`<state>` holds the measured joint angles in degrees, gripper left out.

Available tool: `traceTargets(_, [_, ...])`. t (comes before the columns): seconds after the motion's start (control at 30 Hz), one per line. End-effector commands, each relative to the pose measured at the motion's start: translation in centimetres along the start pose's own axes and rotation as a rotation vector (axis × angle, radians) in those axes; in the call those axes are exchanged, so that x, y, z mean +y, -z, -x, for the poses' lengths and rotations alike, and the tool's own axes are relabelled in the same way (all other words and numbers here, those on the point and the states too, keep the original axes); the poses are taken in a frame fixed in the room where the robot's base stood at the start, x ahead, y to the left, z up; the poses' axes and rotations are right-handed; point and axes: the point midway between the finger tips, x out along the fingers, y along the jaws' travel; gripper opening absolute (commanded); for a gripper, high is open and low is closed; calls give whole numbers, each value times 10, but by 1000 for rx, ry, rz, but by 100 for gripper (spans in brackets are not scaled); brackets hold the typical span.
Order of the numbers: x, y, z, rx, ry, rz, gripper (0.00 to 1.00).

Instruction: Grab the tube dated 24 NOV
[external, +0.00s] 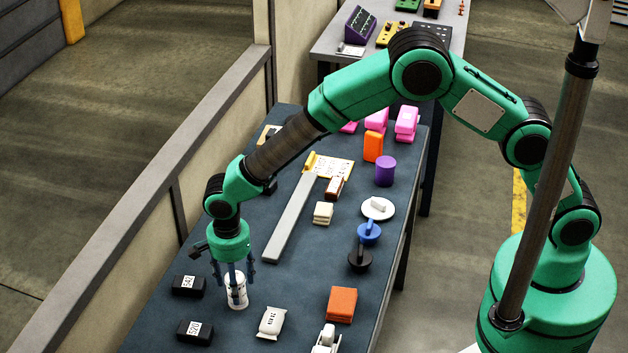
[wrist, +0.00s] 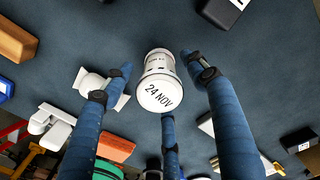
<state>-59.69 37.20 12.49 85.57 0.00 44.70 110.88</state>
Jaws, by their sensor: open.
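The tube dated 24 NOV (wrist: 158,82) is a white cylinder with its date on the near end face, seen in the middle of the wrist view. In the external view the white tube (external: 236,291) stands upright on the dark table near its left front part. My gripper (external: 236,276) is directly above and around it, pointing down. In the wrist view my gripper's blue fingers (wrist: 160,85) are spread apart, two flanking the tube and one below it. A gap shows between the fingers and the tube. The fingers partly cover the tube in the external view.
Black blocks labelled 547 (external: 188,286) and 520 (external: 195,332) lie left of the tube. A white pouch (external: 272,322) and an orange block (external: 341,304) lie to its right. A long grey bar (external: 290,218) lies farther back. Bare table surrounds the tube closely.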

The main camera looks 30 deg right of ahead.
Motion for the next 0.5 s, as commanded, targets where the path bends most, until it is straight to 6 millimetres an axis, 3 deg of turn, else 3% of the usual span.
traceTargets(0.23, [2,1,-30,0,-1,0,57])
traceTargets(0.5, [1,1,-38,0,-1,0,57])
